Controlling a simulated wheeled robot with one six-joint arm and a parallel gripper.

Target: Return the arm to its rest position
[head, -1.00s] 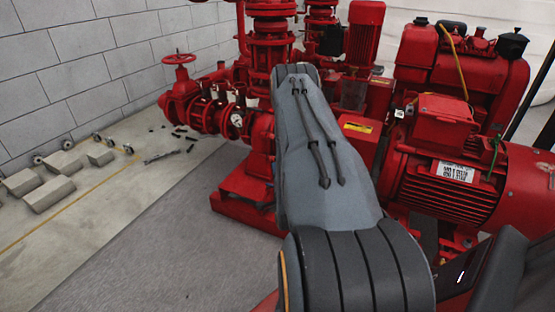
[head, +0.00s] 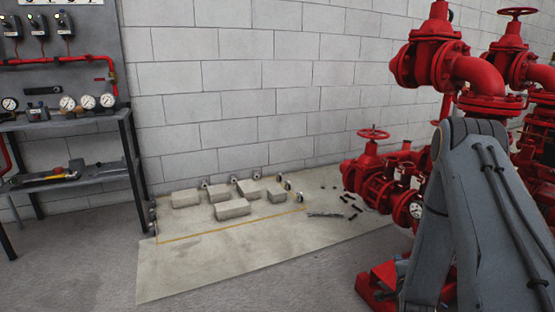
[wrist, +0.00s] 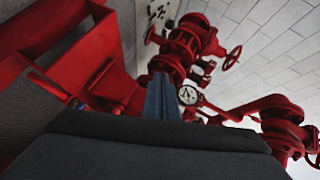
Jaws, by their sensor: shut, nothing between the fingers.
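My arm shows at the right of the head view, a grey link bent at a joint in front of the red pump pipework (head: 478,85). My gripper (wrist: 163,88) shows in the wrist view as narrow blue fingers together above a dark grey body, with nothing held. The fingers point toward a red pipe flange and a white-faced pressure gauge (wrist: 189,95); I cannot tell how close they are. In the head view the gripper is hidden behind my arm link.
Red valves with handwheels (head: 373,133) stand beside my arm. Concrete blocks (head: 232,209) lie on a pale floor patch by the wall. A gauge bench (head: 70,122) stands at the left. The grey floor at front left is clear.

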